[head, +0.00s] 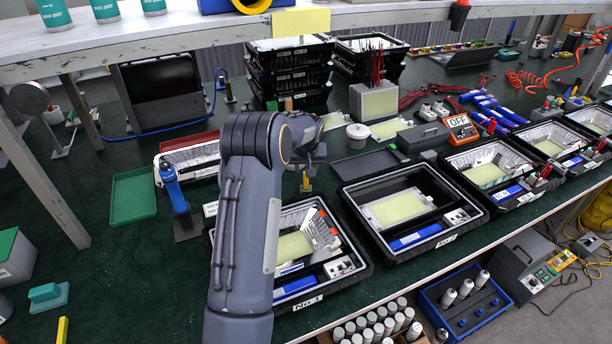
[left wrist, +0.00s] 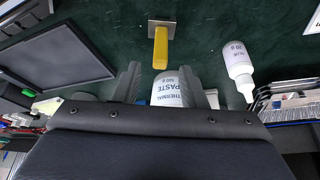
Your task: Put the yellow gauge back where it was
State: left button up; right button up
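The yellow gauge (left wrist: 161,48) is a slim yellow bar on a small square metal plate on the green mat in the left wrist view. In the head view a small yellow part (head: 307,186) shows just below my left gripper. My left gripper (left wrist: 160,69) is open, its fingers wide apart on either side of the gauge's near end, with clear gaps; it does not hold it. A white thermal paste jar (left wrist: 168,92) shows beyond, between the fingers in the picture. My left arm hides part of the mat in the head view. My right gripper is not in view.
A white glue bottle (left wrist: 239,70) stands beside the jar. A dark flat lid (head: 362,168) and housing No. 2 (head: 452,229) lie right of the gripper. Housing No. 1 (head: 361,265) is nearer. A yellow bar (head: 62,330) and green tray (head: 133,197) are at left.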

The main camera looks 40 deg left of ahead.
pick_arm(q)
jog(key=s+d+r+m+t+h, duration=0.2)
jog(key=s+d+r+h, duration=0.2)
jog(key=s+d+r, duration=1.2)
jog(key=s+d+f+m+h, duration=0.1)
jog(key=s+d+f+m, duration=0.1)
jog(key=s+d, duration=0.5)
jog(key=s+d+f+m+h, duration=0.1)
jog(key=s+d, duration=0.5)
jog(key=s, duration=0.7)
jog(key=shift+s+d+f+m+h, duration=0.2)
jog(key=shift+d+f+m+h, duration=0.15)
jog(key=shift+f+m, duration=0.3)
jog(key=shift+w+d+r, duration=0.1)
